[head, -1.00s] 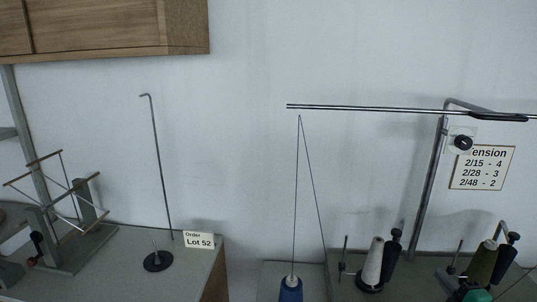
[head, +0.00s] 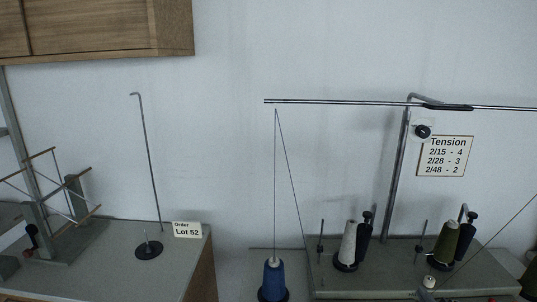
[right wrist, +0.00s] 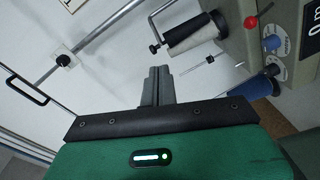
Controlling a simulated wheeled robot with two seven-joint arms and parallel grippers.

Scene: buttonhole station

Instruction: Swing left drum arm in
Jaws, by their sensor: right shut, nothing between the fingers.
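In the head view the left winding position holds a white cone (head: 347,245) beside a black drum (head: 365,226), which appears to be the left drum arm. The two stand very close; I cannot tell whether they touch. In the right wrist view the white cone (right wrist: 193,36) lies beyond my fingertips, with a dark part behind it. My right gripper (right wrist: 158,72) has a green body and grey fingers, shut and empty, apart from the cone. I cannot make it out in the head view. My left gripper is in neither current view.
An olive cone (head: 446,242) with another black drum stands to the right. A blue cone (head: 272,280) stands at the front, its thread rising to a metal rail (head: 340,102). A Tension card (head: 445,156) hangs on the wall. A skein winder (head: 50,205) stands left.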

